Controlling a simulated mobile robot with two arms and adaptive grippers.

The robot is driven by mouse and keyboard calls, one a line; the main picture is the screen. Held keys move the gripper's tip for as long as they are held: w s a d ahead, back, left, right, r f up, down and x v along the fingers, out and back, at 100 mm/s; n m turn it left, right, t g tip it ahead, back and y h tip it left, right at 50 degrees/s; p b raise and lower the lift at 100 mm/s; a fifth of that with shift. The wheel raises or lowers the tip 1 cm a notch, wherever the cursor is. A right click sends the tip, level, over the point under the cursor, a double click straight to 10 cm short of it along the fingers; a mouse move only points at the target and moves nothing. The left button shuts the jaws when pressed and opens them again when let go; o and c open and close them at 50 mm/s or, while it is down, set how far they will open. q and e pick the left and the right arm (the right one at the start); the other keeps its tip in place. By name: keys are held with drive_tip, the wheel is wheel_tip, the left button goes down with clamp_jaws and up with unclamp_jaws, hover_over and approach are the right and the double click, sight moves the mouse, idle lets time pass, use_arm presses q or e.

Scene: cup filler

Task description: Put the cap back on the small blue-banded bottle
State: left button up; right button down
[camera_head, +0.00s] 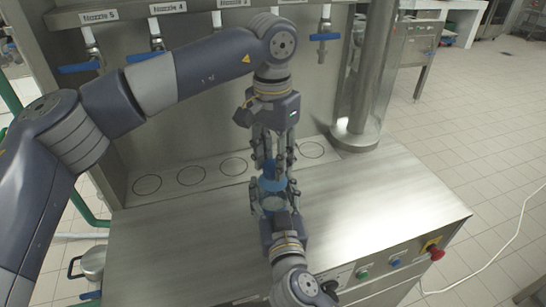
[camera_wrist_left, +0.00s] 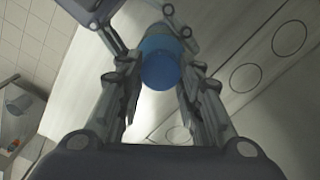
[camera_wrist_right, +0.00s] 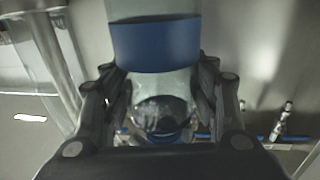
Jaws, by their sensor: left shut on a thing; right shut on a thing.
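My left gripper (camera_head: 268,160) reaches down from above and is shut on a small blue cap (camera_head: 270,171). In the left wrist view the blue cap (camera_wrist_left: 160,62) sits between its fingertips. My right gripper (camera_head: 275,203) comes from the near side and is shut on the clear blue-banded bottle. The bottle's blue band (camera_head: 272,184) shows just under the left fingertips. In the right wrist view the blue band (camera_wrist_right: 155,45) is wide and close, with clear walls on either side. The cap is in line with the bottle and very close; whether they touch is hidden by the fingers.
The steel counter (camera_head: 190,245) is bare around the grippers. Several marked circles (camera_head: 234,166) line its back under nozzles with blue handles (camera_head: 325,37). A steel column (camera_head: 365,80) stands at the back right. A red knob (camera_head: 436,254) and buttons are on the front.

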use_arm(q)
drive_tip(key=shift+m, duration=0.3)
drive_tip(key=shift+w, duration=0.1)
drive_tip(key=o, duration=0.7)
drive_tip(key=shift+c, duration=0.2)
drive_tip(key=shift+r, duration=2.3)
drive_tip(key=shift+c, duration=0.2)
